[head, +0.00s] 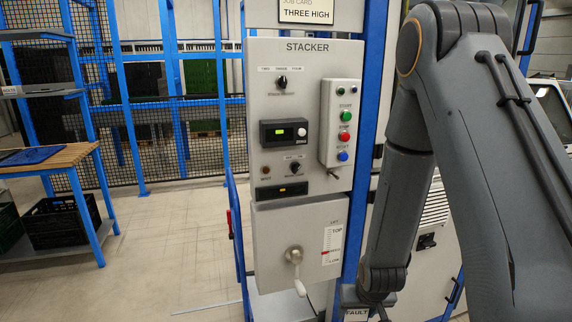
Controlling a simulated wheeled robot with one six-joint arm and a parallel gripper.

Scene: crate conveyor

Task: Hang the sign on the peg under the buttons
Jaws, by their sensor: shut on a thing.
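The button box (341,123) is a pale upright box with green, red and blue buttons, on the right part of the grey STACKER panel (265,90). A small peg (333,174) seems to stick out just below it; it is too small to make out well. My gripper (368,300) is at the bottom edge of the head view, low and to the right of the peg, well apart from it. It is shut on the sign (356,314), a pale plate lettered FAULT. Most of the sign and the fingertips are cut off by the frame edge.
A lower box with a crank handle (296,270) juts out below the panel, left of my gripper. A blue post (366,110) runs beside the panel. A wooden-topped bench (45,158) stands at the left. The floor between is clear.

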